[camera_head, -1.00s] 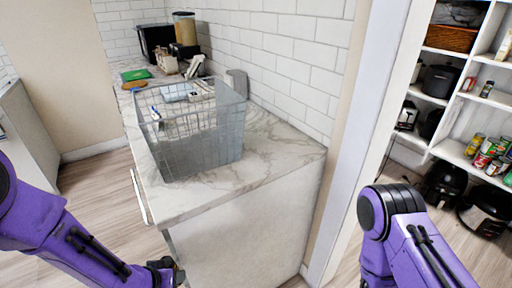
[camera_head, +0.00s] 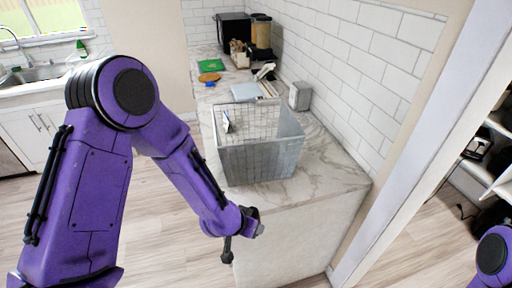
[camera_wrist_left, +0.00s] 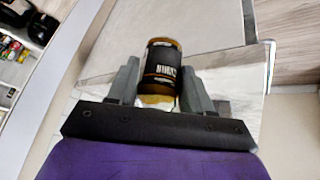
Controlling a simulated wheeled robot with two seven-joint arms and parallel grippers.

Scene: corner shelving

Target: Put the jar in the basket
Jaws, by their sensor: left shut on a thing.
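The basket (camera_head: 262,160) is a grey wire-mesh basket standing upright on the marble counter in the head view. The jar (camera_wrist_left: 164,52) is brown with a black label and shows in the left wrist view, with a gold end toward the palm. My left gripper (camera_wrist_left: 160,68) is shut on the jar, one finger on each side. In the head view, my left gripper (camera_head: 240,236) is in front of the counter's near end, below and to the left of the basket, apart from it. The jar is not clearly visible there. Only part of my right arm shows; its gripper is out of view.
The marble counter (camera_head: 325,178) has bare room right of the basket. A white item (camera_head: 227,122) shows in the basket. A tiled wall (camera_head: 345,75) borders the counter's right.

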